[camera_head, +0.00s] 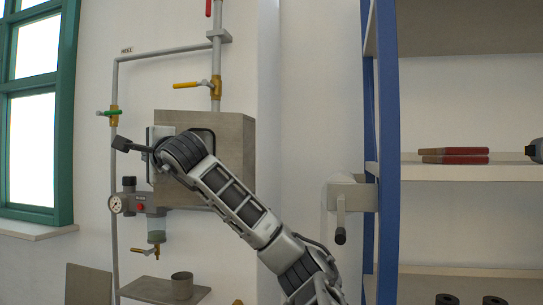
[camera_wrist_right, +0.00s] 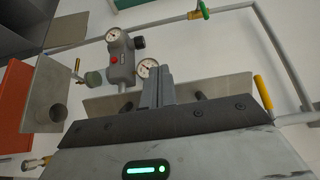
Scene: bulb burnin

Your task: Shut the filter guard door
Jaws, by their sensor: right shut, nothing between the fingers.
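A grey-brown box (camera_head: 235,150) is fixed to the wall in the head view; my right arm covers much of its front. A filter unit (camera_head: 155,205) with a pressure gauge hangs on the pipe below and left of it. The filter unit also shows in the wrist view (camera_wrist_right: 121,58). I cannot tell for sure which panel is the filter guard door, or how far it stands open. My right gripper (camera_head: 122,144) is left of the box and above the filter unit. Its fingers (camera_wrist_right: 158,88) are shut and empty. My left gripper is out of view.
A yellow-handled valve (camera_head: 198,84) and a green-handled valve (camera_head: 108,113) sit on the pipes. A shelf (camera_head: 150,291) with a cup (camera_head: 182,285) is below, beside a grey panel (camera_head: 88,284). A crank box (camera_head: 350,197) and a blue-framed rack (camera_head: 388,150) stand at right.

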